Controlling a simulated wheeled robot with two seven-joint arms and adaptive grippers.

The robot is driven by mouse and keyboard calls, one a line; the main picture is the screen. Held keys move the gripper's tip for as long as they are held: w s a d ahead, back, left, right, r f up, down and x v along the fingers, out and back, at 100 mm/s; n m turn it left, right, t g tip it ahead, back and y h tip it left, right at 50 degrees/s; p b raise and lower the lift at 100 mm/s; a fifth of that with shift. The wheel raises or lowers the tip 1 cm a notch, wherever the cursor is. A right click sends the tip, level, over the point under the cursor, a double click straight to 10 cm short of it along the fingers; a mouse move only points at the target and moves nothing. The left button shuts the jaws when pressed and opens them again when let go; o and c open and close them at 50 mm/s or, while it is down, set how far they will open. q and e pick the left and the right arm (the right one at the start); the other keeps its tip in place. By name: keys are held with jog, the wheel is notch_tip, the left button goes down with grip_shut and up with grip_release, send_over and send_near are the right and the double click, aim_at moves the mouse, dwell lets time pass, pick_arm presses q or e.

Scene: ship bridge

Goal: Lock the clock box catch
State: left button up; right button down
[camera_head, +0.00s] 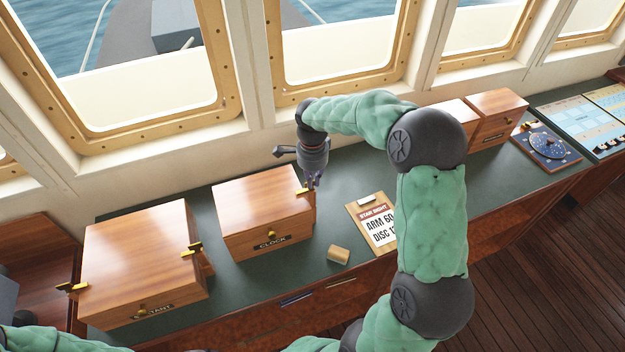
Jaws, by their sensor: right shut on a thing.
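The clock box (255,212) is a wooden box with a closed lid, a brass knob and a black CLOCK label (272,243) on its front. Its brass catch (302,191) is on the right side, near the lid edge. My right gripper (314,186) points down at that side and is shut on the catch. The fingers partly hide the catch, so its exact position is hard to tell. My left gripper is out of view; only part of the left arm shows at the bottom left.
A larger wooden box (140,255) with brass catches stands to the left. A small wooden block (339,254) and a clipboard card (373,222) lie to the right on the green counter (225,283). More boxes (497,112) and a dial panel (546,145) stand farther right. Windows rise behind.

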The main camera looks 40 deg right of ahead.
jog(key=shift+m, duration=0.3)
jog(key=c, duration=1.3)
grip_release()
jog(key=shift+r, duration=0.1)
notch_tip(320, 180, up, 12)
jog(key=shift+f, duration=0.1)
